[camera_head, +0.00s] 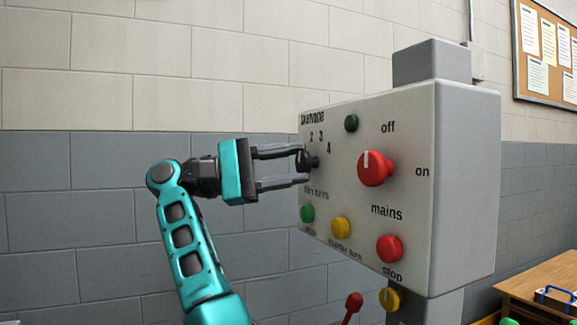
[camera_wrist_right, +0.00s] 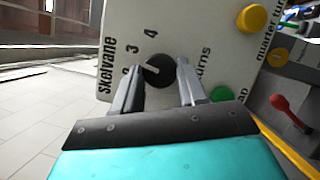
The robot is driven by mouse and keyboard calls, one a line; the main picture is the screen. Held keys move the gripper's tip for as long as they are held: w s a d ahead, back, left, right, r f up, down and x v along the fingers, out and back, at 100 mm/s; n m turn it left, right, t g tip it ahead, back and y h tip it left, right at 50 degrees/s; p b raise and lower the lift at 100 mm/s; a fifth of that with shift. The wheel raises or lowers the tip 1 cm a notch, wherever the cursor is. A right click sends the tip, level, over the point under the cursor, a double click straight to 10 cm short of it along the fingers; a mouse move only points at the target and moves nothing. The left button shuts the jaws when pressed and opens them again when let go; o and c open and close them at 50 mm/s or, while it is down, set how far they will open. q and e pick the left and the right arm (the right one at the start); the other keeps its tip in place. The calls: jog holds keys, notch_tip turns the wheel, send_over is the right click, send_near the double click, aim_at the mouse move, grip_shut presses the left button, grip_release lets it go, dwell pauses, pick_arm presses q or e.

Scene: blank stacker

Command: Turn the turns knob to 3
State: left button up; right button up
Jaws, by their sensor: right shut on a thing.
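The turns knob (camera_head: 313,162) is a small black dial on the left of a pale control panel, with the numbers 2, 3 and 4 around its upper side. My right gripper (camera_head: 303,165) is shut on it, one finger on either side. In the right wrist view the knob (camera_wrist_right: 159,71) sits between the fingertips of the gripper (camera_wrist_right: 161,92). My left gripper is not in view.
The panel (camera_head: 400,120) also carries a red mains knob (camera_head: 375,169), a dark green lamp (camera_head: 351,123), and green (camera_head: 307,213), yellow (camera_head: 340,228) and red stop (camera_head: 390,249) buttons. A red-tipped lever (camera_head: 353,302) stands below. A wooden table (camera_head: 540,275) is at lower right.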

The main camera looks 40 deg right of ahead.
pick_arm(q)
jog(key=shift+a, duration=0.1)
pick_arm(e)
jog(key=shift+m, duration=0.7)
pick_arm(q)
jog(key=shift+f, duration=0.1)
pick_arm(e)
jog(key=shift+m+y, duration=0.3)
jog(key=shift+y, duration=0.1)
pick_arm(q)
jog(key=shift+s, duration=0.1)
pick_arm(e)
jog(key=o, duration=1.1)
jog(key=shift+c, duration=0.2)
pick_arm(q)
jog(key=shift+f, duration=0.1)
